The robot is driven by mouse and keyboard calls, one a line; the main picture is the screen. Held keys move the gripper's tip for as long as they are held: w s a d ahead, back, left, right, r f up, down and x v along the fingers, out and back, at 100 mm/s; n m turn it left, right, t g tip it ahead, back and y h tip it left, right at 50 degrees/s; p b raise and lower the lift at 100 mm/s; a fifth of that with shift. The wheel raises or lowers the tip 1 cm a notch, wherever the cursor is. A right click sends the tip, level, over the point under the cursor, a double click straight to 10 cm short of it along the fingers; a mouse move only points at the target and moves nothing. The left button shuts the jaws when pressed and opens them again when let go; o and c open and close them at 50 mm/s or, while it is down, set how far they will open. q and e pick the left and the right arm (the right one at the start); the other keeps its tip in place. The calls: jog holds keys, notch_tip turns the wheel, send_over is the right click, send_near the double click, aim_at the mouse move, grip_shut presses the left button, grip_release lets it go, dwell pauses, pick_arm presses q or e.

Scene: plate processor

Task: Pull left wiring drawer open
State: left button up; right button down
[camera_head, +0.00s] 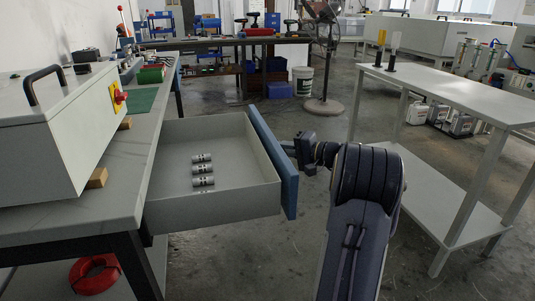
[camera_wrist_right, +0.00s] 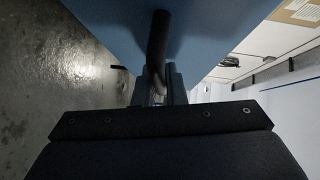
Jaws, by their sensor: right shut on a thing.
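The wiring drawer (camera_head: 212,208) stands pulled out from under the workbench at the left in the head view. Several small metallic cylinders (camera_head: 203,169) lie inside it. Its blue front panel (camera_head: 274,160) faces right, and it also fills the top of the right wrist view (camera_wrist_right: 100,25). My right gripper (camera_head: 296,146) is at the outer side of this panel. In the right wrist view, it (camera_wrist_right: 160,88) is shut on the dark drawer handle (camera_wrist_right: 157,45). My left gripper is not in view.
The workbench (camera_head: 140,190) carries a white box with a red emergency button (camera_head: 120,96). A white two-level table (camera_head: 455,98) stands at the right. A fan (camera_head: 322,105) and a white bucket (camera_head: 302,82) stand further back. The floor between is mostly clear.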

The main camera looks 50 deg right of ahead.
jog(key=shift+s+d+f, duration=0.1)
jog(key=shift+s+d, duration=0.3)
jog(key=shift+d, duration=0.2)
jog(key=c, duration=1.8)
grip_release()
jog(key=shift+o, duration=0.2)
jog(key=p+v, duration=0.1)
jog(key=v, duration=0.6)
jog(key=shift+s+p, duration=0.35)
jog(key=shift+p, duration=0.05)
jog(key=shift+d, duration=0.1)
